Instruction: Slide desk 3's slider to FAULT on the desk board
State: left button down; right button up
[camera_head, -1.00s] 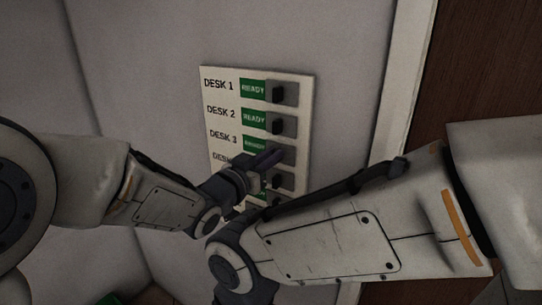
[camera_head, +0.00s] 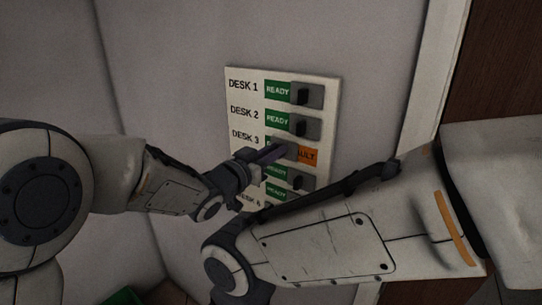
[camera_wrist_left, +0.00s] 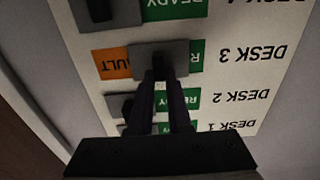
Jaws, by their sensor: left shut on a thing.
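The desk board (camera_head: 253,73) is a white panel on the wall with several rows of grey sliders and labels. Desk 3's slider (camera_wrist_left: 146,52) sits part-way along its row. In the wrist view, which shows the board upside down, part of its orange FAULT label (camera_wrist_left: 112,64) and a strip of green READY label (camera_wrist_left: 196,57) show on either side. The orange label also shows in the head view (camera_head: 309,156). My left gripper (camera_wrist_left: 164,76) is shut on this slider's knob, which the fingers mostly hide. In the head view the left gripper (camera_head: 270,156) covers part of the row.
The Desk 1 slider (camera_head: 311,96) and Desk 2 slider (camera_head: 309,129) stand at the right with green READY showing. My right forearm crosses in front of the board's lower part; its gripper is not seen. A pale door frame (camera_head: 433,70) stands right of the board.

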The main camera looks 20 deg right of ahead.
pick_arm(q)
jog(key=shift+w+a, duration=0.4)
jog(key=shift+w, duration=0.2)
jog(key=shift+w+a, duration=0.35)
jog(key=shift+w, duration=0.2)
jog(key=c, duration=0.8)
grip_release()
jog(key=shift+w, duration=0.1)
jog(key=shift+c, duration=0.2)
jog(key=b+v, duration=0.4)
jog(key=v, duration=0.6)
jog(key=shift+s+a, duration=0.2)
jog(key=shift+s, duration=0.05)
